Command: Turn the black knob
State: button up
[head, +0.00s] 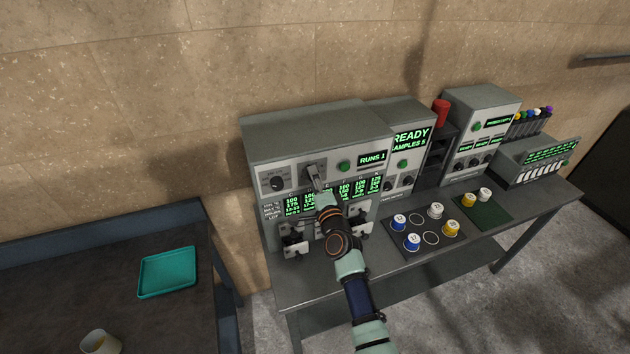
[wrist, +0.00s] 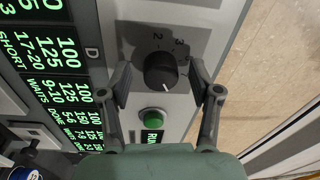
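A black knob (wrist: 160,70) with a white mark sits on the grey front panel of the press machine (head: 311,130). Numbers, among them 2 and 3, are printed around it. In the wrist view my gripper (wrist: 160,66) is open, with one finger on each side of the knob. I see gaps between the fingers and the knob, and no clear contact. In the head view my gripper (head: 315,178) is at the upper middle of the panel and hides most of this knob. Another black knob (head: 278,183) is to its left.
A green button (head: 343,167) and a RUNS display (head: 372,158) are right of my gripper. Lit green displays (wrist: 68,85) lie below the knob. Several capped pots stand on a black mat (head: 408,255) at the right. A teal tray (head: 167,272) lies on the left table.

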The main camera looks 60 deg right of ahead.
jog(key=v, duration=1.2)
